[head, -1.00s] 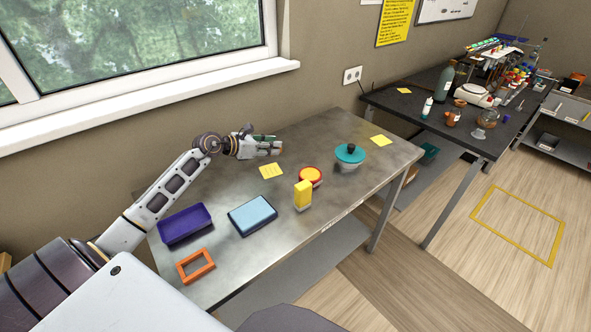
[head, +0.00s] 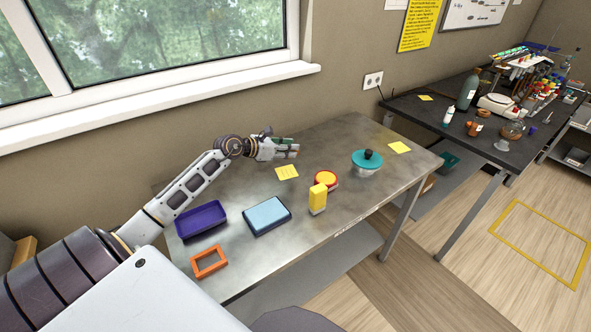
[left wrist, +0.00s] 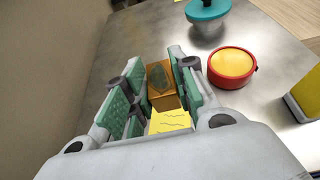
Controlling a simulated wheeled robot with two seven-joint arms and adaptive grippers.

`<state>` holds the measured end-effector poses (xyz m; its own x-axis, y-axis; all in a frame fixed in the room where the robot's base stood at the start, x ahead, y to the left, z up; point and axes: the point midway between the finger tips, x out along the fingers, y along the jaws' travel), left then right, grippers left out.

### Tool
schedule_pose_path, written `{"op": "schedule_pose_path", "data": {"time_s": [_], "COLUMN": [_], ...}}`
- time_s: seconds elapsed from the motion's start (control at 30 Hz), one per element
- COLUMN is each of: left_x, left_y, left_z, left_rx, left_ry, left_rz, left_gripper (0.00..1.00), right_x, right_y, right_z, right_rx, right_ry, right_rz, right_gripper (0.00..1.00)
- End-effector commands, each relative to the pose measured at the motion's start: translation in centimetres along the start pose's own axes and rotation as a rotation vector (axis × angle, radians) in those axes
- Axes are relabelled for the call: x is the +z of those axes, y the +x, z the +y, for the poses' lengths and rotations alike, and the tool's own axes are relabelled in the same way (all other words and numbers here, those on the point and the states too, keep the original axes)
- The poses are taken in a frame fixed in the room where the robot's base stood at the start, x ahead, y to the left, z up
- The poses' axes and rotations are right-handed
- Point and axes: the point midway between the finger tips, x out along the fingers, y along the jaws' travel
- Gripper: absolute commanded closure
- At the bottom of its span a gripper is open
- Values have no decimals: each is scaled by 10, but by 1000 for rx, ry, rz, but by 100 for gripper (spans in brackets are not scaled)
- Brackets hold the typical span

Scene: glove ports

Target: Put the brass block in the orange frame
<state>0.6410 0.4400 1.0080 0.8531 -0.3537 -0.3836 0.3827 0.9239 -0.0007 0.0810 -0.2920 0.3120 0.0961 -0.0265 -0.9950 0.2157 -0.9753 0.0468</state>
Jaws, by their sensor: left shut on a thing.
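The brass block (left wrist: 162,88) is between the fingers of my left gripper (left wrist: 160,80) in the left wrist view. The gripper is shut on it. In the head view my left gripper (head: 292,149) is over the back of the steel table, behind a yellow note; the block cannot be made out there. The orange frame (head: 213,271) lies flat and empty at the table's front left corner, well apart from the gripper. My right gripper is not in view.
On the steel table (head: 345,138) are a purple tray (head: 202,221), a light blue box (head: 267,215), a yellow block (head: 318,198), a red-and-yellow round thing (head: 326,179) and a teal-lidded pot (head: 366,162). The wall and window sill (head: 170,104) are behind.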

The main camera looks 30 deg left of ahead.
Motion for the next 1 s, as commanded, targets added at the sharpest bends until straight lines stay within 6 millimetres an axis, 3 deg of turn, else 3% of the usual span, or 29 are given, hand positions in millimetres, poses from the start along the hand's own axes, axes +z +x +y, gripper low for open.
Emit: {"op": "schedule_pose_path", "data": {"time_s": [0.33,0.8,1.0], "left_x": [-39,-45,-59], "left_y": [16,19,25], "left_z": [0,0,0], "left_rx": [1,1,1], "left_ry": [-2,0,-2], "left_rz": [-3,-3,-2], "left_gripper": [100,100,100], "right_x": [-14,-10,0], "right_y": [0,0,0], "right_z": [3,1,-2], "right_rx": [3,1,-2], "right_ry": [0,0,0], "right_rz": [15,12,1], "right_gripper": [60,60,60]}}
